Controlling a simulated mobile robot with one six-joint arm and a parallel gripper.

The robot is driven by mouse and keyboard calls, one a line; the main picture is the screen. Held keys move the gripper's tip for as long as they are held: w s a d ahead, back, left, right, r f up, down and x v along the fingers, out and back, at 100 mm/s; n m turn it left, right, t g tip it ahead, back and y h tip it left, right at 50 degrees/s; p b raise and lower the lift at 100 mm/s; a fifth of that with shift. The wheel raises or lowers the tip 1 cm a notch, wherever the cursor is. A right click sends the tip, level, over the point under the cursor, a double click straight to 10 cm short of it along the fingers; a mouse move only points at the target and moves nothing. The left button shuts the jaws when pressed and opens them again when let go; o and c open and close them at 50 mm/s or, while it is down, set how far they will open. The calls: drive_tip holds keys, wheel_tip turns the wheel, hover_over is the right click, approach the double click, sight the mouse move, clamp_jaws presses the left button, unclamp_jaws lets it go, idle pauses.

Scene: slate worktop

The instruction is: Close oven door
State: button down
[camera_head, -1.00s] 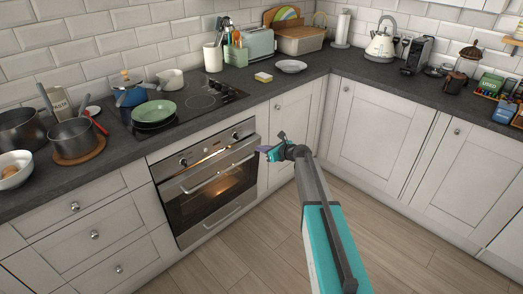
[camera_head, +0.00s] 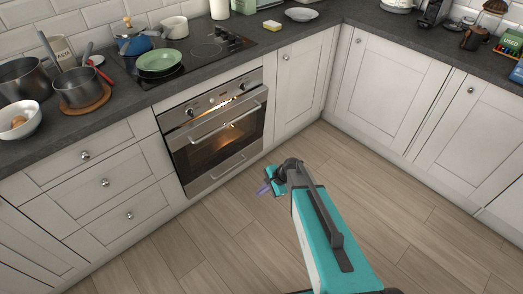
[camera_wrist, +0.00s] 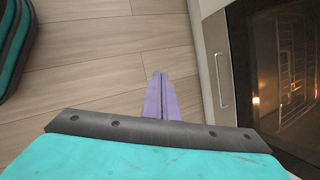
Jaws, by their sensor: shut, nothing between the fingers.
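The oven (camera_head: 214,134) is set in the white cabinets below the hob. A warm light shows through the glass. My gripper (camera_head: 264,189) is low above the floor, in front of the oven's lower right corner and apart from it. In the wrist view its purple fingers (camera_wrist: 159,80) are together and empty. The oven glass (camera_wrist: 275,60) and a lower steel handle (camera_wrist: 222,80) stand to their right.
White drawers (camera_head: 100,180) lie left of the oven, and cupboards (camera_head: 390,90) run along the right. The wooden floor (camera_head: 220,240) in front is clear.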

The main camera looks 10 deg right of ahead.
drive_tip(key=s+d+f+n+g+h, duration=0.1)
drive_tip(key=s+n, duration=0.4)
drive_tip(key=s, duration=0.7)
drive_tip(key=s+d+f+n+g+h, duration=0.2)
drive_tip(key=s+f+n+g, duration=0.1)
drive_tip(key=s, duration=0.9)
drive_tip(key=s+d+f+n+g+h, duration=0.2)
drive_tip(key=s+n, duration=0.4)
drive_tip(key=s, duration=0.6)
drive_tip(key=shift+d+f+n+g+h, duration=0.2)
drive_tip(key=shift+f+n+g+h, duration=0.25)
drive_tip(key=shift+g, duration=0.45)
drive_tip(key=shift+a+f, duration=0.1)
